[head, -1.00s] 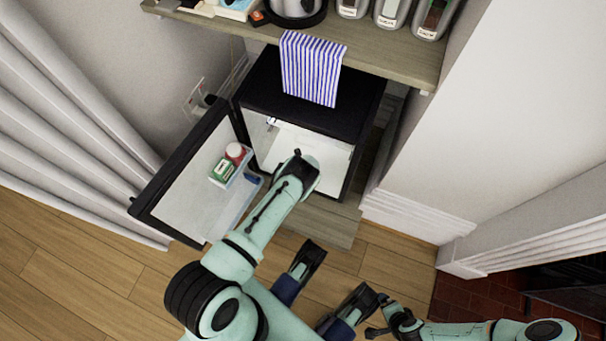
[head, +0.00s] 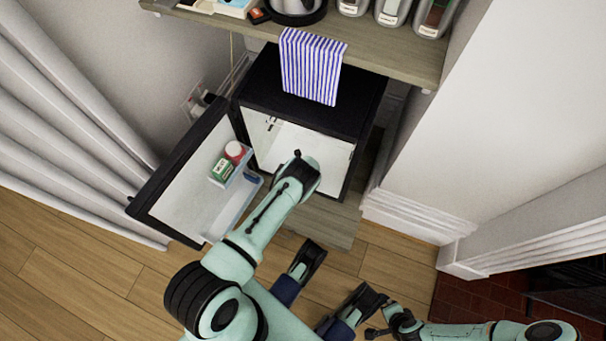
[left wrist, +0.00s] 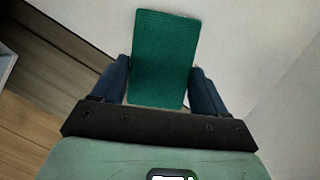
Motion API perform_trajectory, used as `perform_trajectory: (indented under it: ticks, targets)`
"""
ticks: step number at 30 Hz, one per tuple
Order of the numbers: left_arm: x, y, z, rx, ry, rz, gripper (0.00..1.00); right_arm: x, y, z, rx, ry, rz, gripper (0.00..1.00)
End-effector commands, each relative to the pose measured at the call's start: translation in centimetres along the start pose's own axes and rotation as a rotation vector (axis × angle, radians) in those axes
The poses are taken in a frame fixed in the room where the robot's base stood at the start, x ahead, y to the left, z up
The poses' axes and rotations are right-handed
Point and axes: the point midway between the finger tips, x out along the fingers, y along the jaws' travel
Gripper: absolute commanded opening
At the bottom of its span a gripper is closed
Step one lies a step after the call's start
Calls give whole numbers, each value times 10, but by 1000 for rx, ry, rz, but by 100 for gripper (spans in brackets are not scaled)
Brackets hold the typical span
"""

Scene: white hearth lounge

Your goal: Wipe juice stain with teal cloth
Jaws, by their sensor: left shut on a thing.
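The teal cloth (left wrist: 162,58) hangs between the two dark blue fingers of my left gripper (left wrist: 160,88), which is shut on it. In the head view my left gripper (head: 304,178) is at the opening of a small black fridge (head: 312,95); its fingers and the cloth are hidden behind my wrist. A pale surface lies behind the cloth in the left wrist view. I cannot make out any juice stain.
The fridge door (head: 168,198) stands open to the left, with a red-and-white bottle (head: 235,151) and a green box (head: 222,169) in its rack. A wall is close on the right.

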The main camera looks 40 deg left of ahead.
Motion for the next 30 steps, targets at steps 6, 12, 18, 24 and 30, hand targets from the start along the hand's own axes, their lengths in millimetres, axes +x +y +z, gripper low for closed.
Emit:
perform_trajectory:
  ticks: [6,12,18,24,30]
  targets:
    - [5,0,-2,0,0,0,25,4,1,3,-2,-9,0,98]
    - [8,0,-3,1,0,0,25,7,1,4,-2,-12,1,98]
    - [8,-2,-4,1,0,-1,25,7,1,5,-3,-16,1,98]
    - [5,-16,-10,2,0,-3,25,8,2,6,-4,-18,1,98]
    - [2,-31,-16,2,0,-1,25,10,2,6,-4,-21,1,98]
